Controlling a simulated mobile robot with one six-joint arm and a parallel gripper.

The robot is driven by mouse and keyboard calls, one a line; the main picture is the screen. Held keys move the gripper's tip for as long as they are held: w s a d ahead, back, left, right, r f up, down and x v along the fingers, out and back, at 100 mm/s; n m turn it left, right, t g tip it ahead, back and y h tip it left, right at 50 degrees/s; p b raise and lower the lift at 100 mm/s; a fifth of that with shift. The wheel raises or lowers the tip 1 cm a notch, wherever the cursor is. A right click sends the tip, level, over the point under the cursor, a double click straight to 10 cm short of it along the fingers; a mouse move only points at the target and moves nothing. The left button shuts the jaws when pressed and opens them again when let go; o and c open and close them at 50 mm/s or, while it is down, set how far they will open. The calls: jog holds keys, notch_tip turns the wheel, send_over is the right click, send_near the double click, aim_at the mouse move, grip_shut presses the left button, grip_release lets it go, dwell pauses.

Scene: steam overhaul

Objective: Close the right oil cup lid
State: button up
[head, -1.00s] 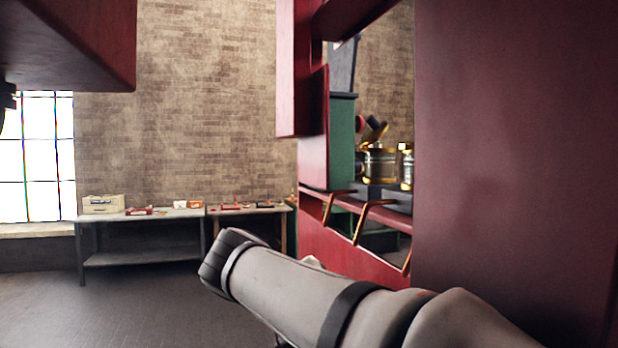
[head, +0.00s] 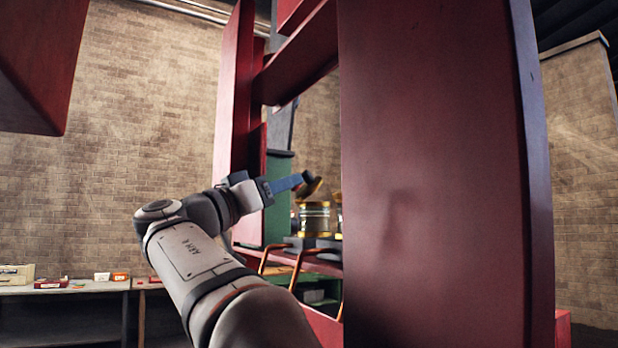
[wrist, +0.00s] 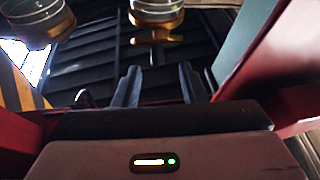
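A brass and glass oil cup (head: 314,220) stands behind the red frame in the head view. Its lid (head: 312,187) is up and tilted. A second cup (head: 338,213) is mostly hidden by the red panel, so its lid state cannot be told. My gripper (head: 302,179) reaches in from the left, its tip close to the raised lid; contact cannot be told. In the wrist view two cups show at the top, one in the middle (wrist: 156,9) and one at the left (wrist: 28,30). The fingers (wrist: 159,86) stand apart with nothing between them.
A wide red panel (head: 430,180) stands right of the opening, and a red post (head: 236,120) stands left of it. Copper pipes (head: 297,268) run below the cups. A green panel (head: 278,200) is behind my gripper. A workbench (head: 60,289) stands far left.

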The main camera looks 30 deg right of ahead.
aim_at(312, 177)
jog(key=x, duration=0.2)
jog(key=p+x, duration=0.1)
jog(key=x, duration=0.1)
jog(key=p+x, duration=0.1)
jog(key=x, duration=0.2)
jog(key=shift+s+r, duration=0.2)
jog(key=shift+r, duration=0.1)
jog(key=shift+w+d, duration=0.1)
jog(key=shift+d, duration=0.25)
